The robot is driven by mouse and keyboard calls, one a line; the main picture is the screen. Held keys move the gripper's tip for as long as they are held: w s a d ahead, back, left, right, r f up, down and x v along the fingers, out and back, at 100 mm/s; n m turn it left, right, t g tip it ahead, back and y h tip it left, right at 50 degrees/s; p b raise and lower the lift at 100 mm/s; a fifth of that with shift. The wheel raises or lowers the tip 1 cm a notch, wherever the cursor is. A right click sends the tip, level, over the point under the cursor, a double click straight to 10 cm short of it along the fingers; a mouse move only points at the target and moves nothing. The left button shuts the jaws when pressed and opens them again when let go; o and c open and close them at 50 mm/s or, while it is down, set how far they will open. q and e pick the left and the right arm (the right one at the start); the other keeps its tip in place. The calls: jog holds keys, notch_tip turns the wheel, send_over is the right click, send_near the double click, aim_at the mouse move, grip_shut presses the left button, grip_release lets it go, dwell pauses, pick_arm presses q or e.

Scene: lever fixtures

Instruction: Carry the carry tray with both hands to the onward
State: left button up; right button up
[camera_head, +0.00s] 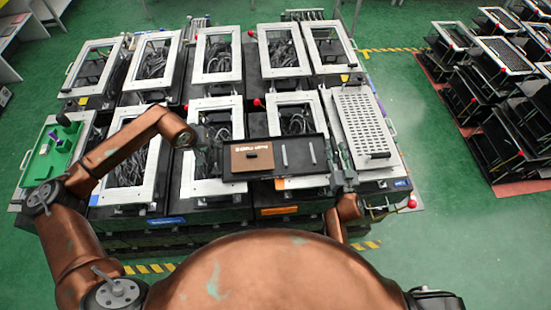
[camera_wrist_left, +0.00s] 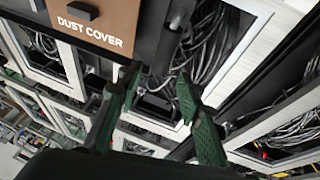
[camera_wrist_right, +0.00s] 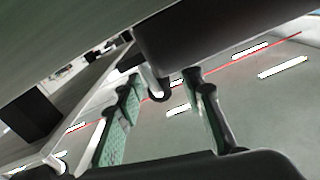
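The carry tray (camera_head: 298,168) is a long black tray in the head view, with a brown dust cover panel (camera_head: 252,157) and two light bars on it. It lies level across the front of the framed boxes; whether it rests or hangs clear cannot be told. My left gripper (camera_head: 212,150) is at its left end; in the left wrist view the fingers (camera_wrist_left: 155,88) are apart, with the panel marked DUST COVER above them. My right gripper (camera_head: 343,168) is at its right end; in the right wrist view its fingers (camera_wrist_right: 163,82) are apart around a short dark-ended bar (camera_wrist_right: 158,88).
Several white-framed boxes of cables (camera_head: 217,55) fill the bench behind and under the tray. A perforated plate (camera_head: 362,120) is to its right, a green board (camera_head: 52,150) at far left. Stacked black racks (camera_head: 505,55) stand at right across clear green floor (camera_head: 440,190).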

jog(key=s, duration=0.8)
jog(key=s+d, duration=0.1)
jog(key=s, duration=0.3)
jog(key=shift+d, duration=0.1)
pick_arm(q)
jog(key=v, duration=0.6)
